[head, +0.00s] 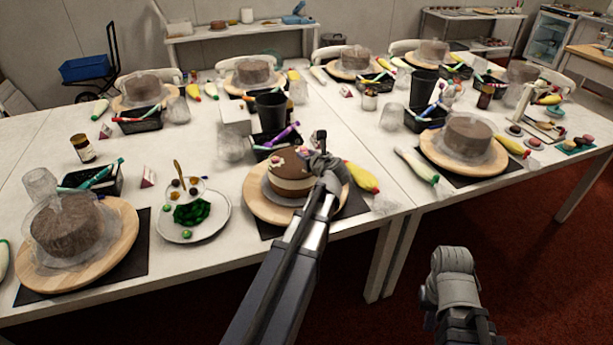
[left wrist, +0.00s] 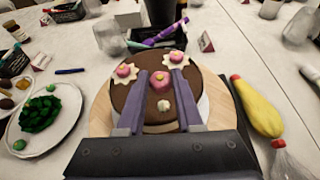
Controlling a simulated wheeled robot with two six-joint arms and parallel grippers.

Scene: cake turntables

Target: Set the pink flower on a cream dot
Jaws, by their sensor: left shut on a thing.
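The chocolate cake (head: 290,168) with a cream band stands on a round wooden turntable (head: 262,207). In the left wrist view its brown top (left wrist: 150,62) bears two pink flowers, one on a cream dot at the left (left wrist: 126,71) and one on a cream dot at the right (left wrist: 177,58). A bare cream dot (left wrist: 163,106) lies nearer the camera. My left gripper (head: 322,160) is over the cake, its fingers shut on a third pink flower (left wrist: 160,81). Whether that flower touches the cake is unclear. My right gripper (head: 452,262) hangs off the table, its jaw state unclear.
A plate (head: 217,232) with green pieces stands left of the turntable. A yellow piping bag (head: 362,178) lies right of it. A black tray (head: 267,150) with pens and a dark cup (head: 271,110) stand behind. Other turntables hold plastic-covered cakes.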

